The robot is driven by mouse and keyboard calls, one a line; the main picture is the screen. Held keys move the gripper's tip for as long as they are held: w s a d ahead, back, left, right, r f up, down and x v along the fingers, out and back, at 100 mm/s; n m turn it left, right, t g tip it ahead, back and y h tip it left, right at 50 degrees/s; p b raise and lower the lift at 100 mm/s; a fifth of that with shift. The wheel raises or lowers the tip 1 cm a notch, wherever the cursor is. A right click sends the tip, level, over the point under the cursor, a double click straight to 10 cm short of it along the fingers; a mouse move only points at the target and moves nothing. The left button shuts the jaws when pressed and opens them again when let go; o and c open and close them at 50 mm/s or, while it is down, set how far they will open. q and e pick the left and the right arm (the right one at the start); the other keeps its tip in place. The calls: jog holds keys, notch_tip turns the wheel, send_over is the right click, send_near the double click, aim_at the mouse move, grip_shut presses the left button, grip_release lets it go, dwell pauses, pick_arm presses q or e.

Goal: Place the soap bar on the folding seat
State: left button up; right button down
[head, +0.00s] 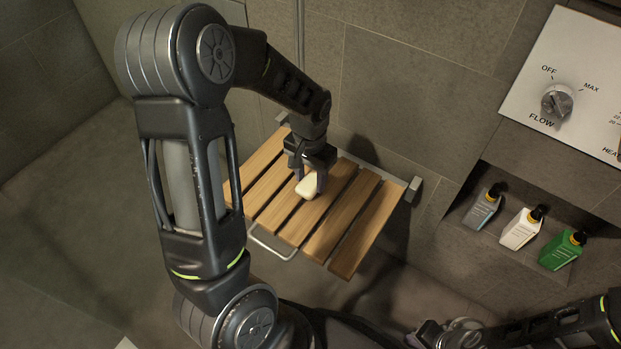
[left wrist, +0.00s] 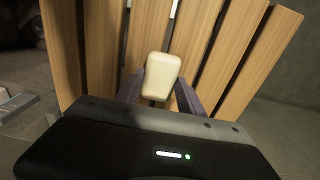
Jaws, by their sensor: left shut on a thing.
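The cream soap bar (head: 306,187) is between the fingers of my left gripper (head: 312,178), over the middle of the folding seat. The folding seat (head: 345,215) is down, with wooden slats and a metal frame on the tiled wall. In the left wrist view, the soap bar (left wrist: 161,68) sits between the dark fingertips of my left gripper (left wrist: 160,88), with the seat's slats (left wrist: 215,55) behind it. I cannot tell whether the soap touches the slats. My right gripper (head: 445,333) is partly in view at the bottom right, away from the seat; its jaw state is unclear.
A wall niche at the right holds a grey bottle (head: 482,210), a white bottle (head: 521,229) and a green bottle (head: 562,250). A white control panel (head: 575,75) with a flow knob (head: 557,101) is above. The seat's slats around the soap are clear.

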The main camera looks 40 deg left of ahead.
aim_at(310, 183)
pick_arm(q)
jog(key=shift+f, duration=0.45)
jog(key=shift+f, duration=0.1)
jog(key=shift+f, duration=0.15)
jog(key=o, duration=1.4)
jog(key=shift+o, duration=0.2)
jog(key=shift+r, duration=0.45)
notch_tip(310, 183, up, 12)
jog(key=p, duration=0.3)
jog(key=shift+f+p, duration=0.15)
jog(key=shift+p, duration=0.15)
